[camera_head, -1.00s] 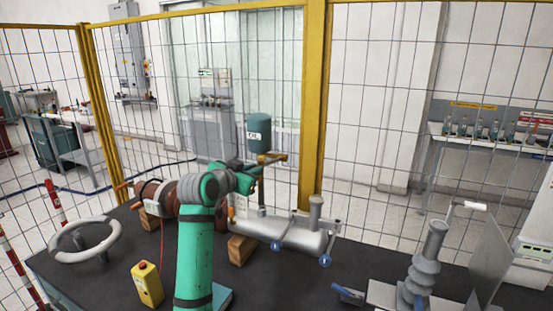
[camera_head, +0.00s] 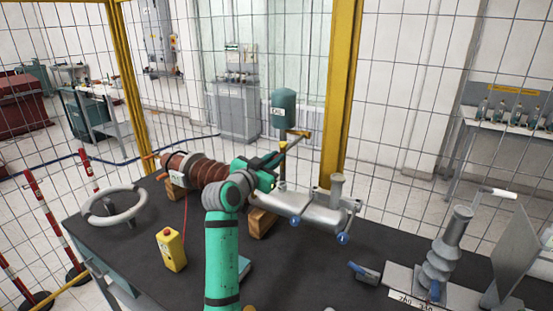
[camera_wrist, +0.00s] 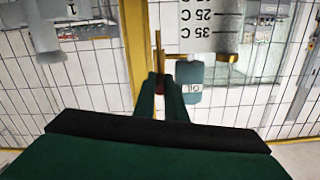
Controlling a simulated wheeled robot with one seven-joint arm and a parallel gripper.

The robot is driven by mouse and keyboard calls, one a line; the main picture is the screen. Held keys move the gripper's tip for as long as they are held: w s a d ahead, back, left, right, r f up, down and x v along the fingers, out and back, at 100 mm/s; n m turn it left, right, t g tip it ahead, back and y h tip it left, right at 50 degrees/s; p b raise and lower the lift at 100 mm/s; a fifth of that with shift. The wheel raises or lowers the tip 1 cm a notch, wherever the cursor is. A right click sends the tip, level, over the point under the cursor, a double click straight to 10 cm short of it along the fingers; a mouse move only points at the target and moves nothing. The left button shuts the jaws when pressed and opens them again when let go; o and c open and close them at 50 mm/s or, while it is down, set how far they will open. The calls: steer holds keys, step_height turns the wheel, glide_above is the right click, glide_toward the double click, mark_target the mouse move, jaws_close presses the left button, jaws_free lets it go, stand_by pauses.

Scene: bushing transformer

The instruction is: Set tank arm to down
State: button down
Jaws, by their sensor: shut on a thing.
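The green tank (camera_head: 284,108) with a white label stands on a brass-coloured fitting at the back of the bench. A brass-coloured arm (camera_head: 302,133) sticks out to the right just below it. My gripper (camera_head: 289,148) reaches up from the left to this arm, under the tank. In the wrist view my gripper (camera_wrist: 161,90) is shut on the tank arm (camera_wrist: 158,58), a thin upright bar there. A small red part shows between the fingertips. The tank (camera_wrist: 193,82) is just right of the fingers. The grip itself is partly hidden in the head view.
A grey horizontal vessel (camera_head: 310,205) with blue-handled valves lies right of my arm. A reddish-brown ribbed bushing (camera_head: 208,171), a grey ring (camera_head: 113,206) and a yellow button box (camera_head: 171,250) are left. A grey insulator (camera_head: 445,250) stands right. A yellow-framed mesh fence (camera_head: 341,95) stands behind.

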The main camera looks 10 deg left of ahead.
steer(key=c, duration=1.8)
jaws_free()
steer(key=v, duration=1)
steer(key=shift+s, duration=0.4)
steer(key=shift+a+r, duration=0.1)
steer(key=shift+a, duration=0.05)
